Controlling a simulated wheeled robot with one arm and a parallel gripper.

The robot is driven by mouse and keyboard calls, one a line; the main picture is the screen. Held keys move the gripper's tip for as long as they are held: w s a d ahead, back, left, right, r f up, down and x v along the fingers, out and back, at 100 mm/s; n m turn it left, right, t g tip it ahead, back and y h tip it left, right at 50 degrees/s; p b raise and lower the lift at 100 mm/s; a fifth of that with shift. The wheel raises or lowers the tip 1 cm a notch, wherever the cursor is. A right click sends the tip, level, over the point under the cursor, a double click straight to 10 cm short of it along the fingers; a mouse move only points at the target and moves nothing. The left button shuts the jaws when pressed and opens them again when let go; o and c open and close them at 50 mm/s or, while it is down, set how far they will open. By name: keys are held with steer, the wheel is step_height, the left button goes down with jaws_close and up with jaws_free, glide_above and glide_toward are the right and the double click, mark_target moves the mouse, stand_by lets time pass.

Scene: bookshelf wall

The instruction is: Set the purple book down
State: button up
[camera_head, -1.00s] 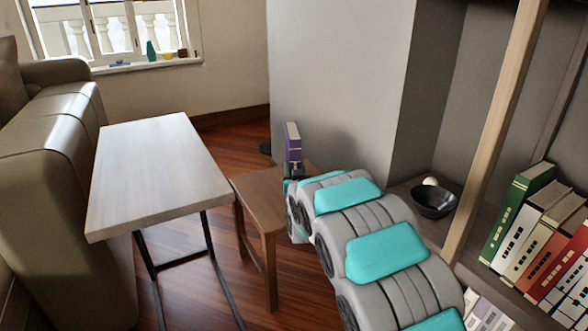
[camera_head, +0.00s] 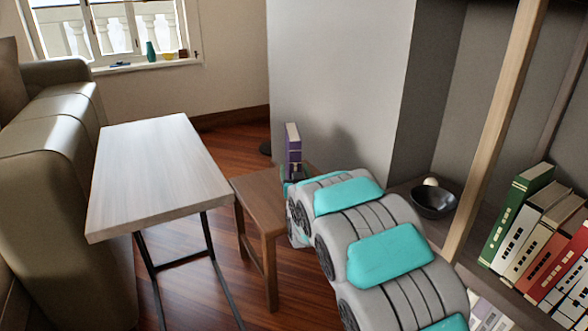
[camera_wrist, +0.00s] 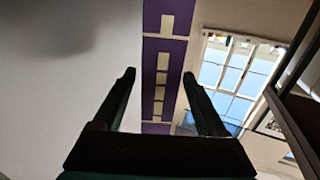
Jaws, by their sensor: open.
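The purple book (camera_head: 293,148) stands upright at the far end of the brown wooden stool (camera_head: 262,196). Its lower end is partly hidden behind my arm, so its contact with the seat cannot be seen. In the wrist view its purple spine with cream labels (camera_wrist: 163,62) rises ahead of my gripper (camera_wrist: 159,75). The two dark fingers are apart, one on each side of the spine, with gaps showing. In the head view my gripper is mostly hidden behind my arm.
A pale-topped table (camera_head: 155,175) stands left of the stool, beside a sofa (camera_head: 50,150). A grey wall (camera_head: 340,90) is close behind the book. At right, a shelf holds a dark bowl (camera_head: 434,201) and several books (camera_head: 535,235).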

steer(key=v, duration=1)
steer(key=shift+s, duration=0.3)
steer(key=s+d+f+m+g+h, duration=0.2)
steer(key=s+d+f+g+h, duration=0.15)
steer(key=s+d+g, duration=1)
steer(key=s+d, duration=0.1)
steer(key=s, duration=1)
steer(key=s+d+g, duration=0.3)
steer(key=s, duration=1)
steer(key=s+d+g, duration=0.3)
steer(key=s, duration=1)
steer(key=shift+s+r, duration=0.35)
steer(key=shift+r, duration=0.05)
